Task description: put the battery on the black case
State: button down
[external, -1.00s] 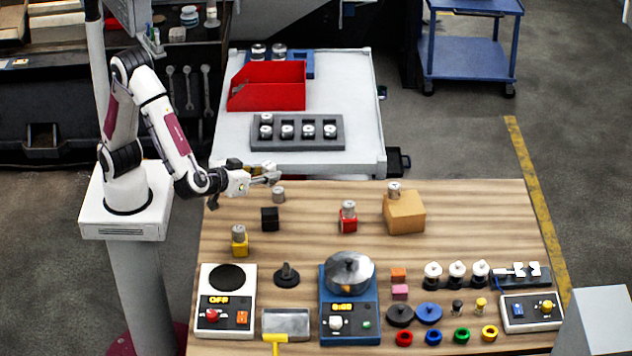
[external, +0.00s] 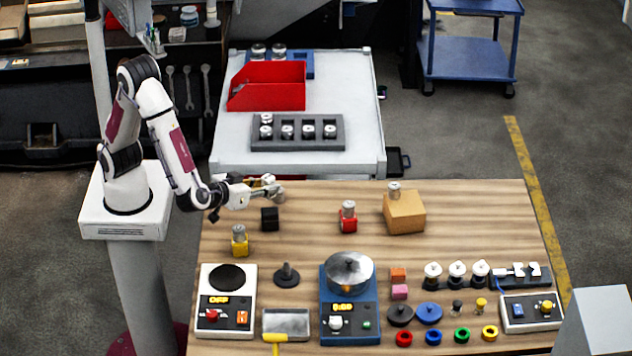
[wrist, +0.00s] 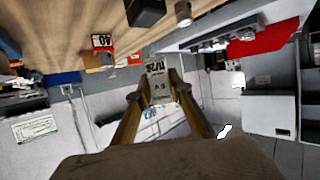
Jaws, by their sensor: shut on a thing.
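The battery (external: 278,195) is a small silver cylinder near the back left of the wooden table. My gripper (external: 273,187) is shut on it. In the wrist view the battery (wrist: 157,82) sits between the two fingertips (wrist: 160,92), with printing on its side. I cannot tell whether its base touches the table. The black case (external: 270,219) is a small dark block on the table, just in front of the battery and slightly left of it. Nothing stands on the black case.
A red case (external: 348,224) and a yellow case (external: 240,249) each bear a silver cylinder. A cardboard box (external: 405,213) with another cylinder on top stands to the right. A white hotplate (external: 226,320) and a blue one (external: 331,325) stand in front.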

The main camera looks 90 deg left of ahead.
aim_at(267, 197)
jog(key=shift+f, duration=0.6)
jog(key=shift+f, duration=0.1)
jog(key=shift+f, duration=1.8)
jog(key=shift+f, duration=0.1)
jog(key=c, duration=1.8)
grip_release()
jog(key=shift+r, duration=0.2)
jog(key=shift+v, duration=6)
jog(key=shift+f, duration=0.15)
